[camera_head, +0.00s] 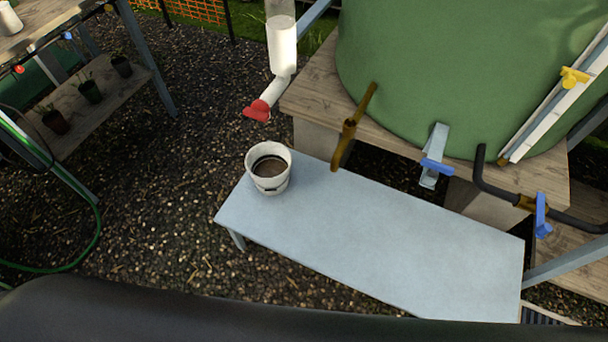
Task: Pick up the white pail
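The white pail (269,182) stands upright near the left end of a light blue-grey bench (390,235). It is open at the top, with a dark ring and a brownish inside. A dark mark shows on its front. It sits below and beside a white pipe with a red end. Neither of my grippers is in view.
A large green tank (430,70) stands on a wooden platform (312,92) behind the bench. A brass tap (347,135), a blue-handled tap (435,165) and a dark pipe (490,185) jut toward the bench. The bench right of the pail is clear. Potted plants (89,91) sit left.

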